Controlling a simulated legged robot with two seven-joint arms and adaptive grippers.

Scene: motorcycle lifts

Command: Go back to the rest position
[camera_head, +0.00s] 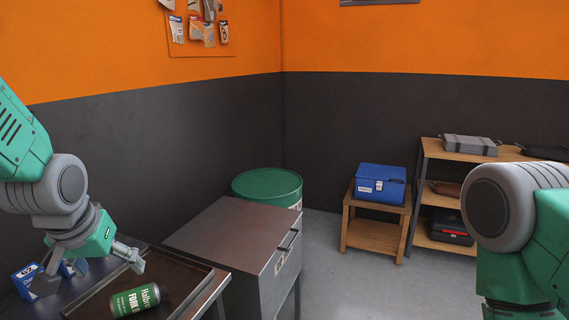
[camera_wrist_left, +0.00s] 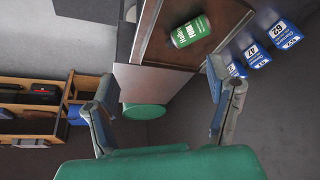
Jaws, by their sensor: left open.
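My left gripper (camera_head: 97,262) is open and empty above the tray at the lower left of the head view. In the left wrist view, its two fingers (camera_wrist_left: 163,85) stand wide apart with nothing between the tips. A green can (camera_head: 135,300) with white lettering lies on its side in a dark brown tray (camera_head: 196,306), apart from the gripper. The can also shows in the left wrist view (camera_wrist_left: 190,32). My right arm (camera_head: 520,235) is at the right edge of the head view; its gripper is out of frame.
Blue boxes (camera_head: 27,280) stand left of the tray, partly hidden by my left gripper. A dark metal cabinet (camera_head: 225,238) and a green drum (camera_head: 266,186) are beyond. A blue toolbox (camera_head: 380,184) sits on a wooden stand, beside a shelf (camera_head: 425,200). Grey floor is clear at centre right.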

